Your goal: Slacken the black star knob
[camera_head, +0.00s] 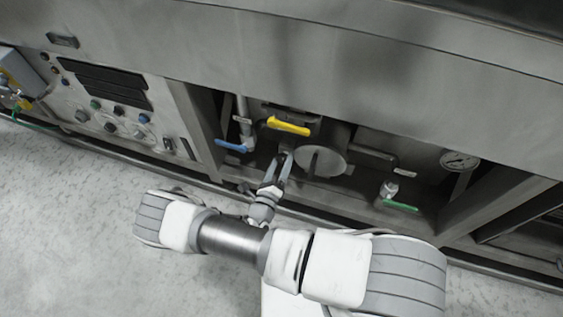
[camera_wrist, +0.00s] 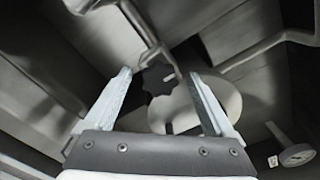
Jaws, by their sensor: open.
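The black star knob (camera_wrist: 158,79) shows in the wrist view, near the middle, on the end of a grey metal rod or pipe. My gripper (camera_wrist: 160,74) is open, with one finger on each side of the knob and visible gaps between. Whether the fingertips reach the knob's depth I cannot tell. In the head view my gripper (camera_head: 284,156) reaches into the open bay under the steel housing. The knob cannot be made out there, in the dark area around the fingers.
A round pale cover (camera_head: 320,161) sits just right of my gripper. Around it are a yellow lever (camera_head: 289,126), a blue lever (camera_head: 231,146), a green lever (camera_head: 401,206) and a gauge (camera_head: 460,160). A control panel (camera_head: 112,105) is at left. The floor in front is clear.

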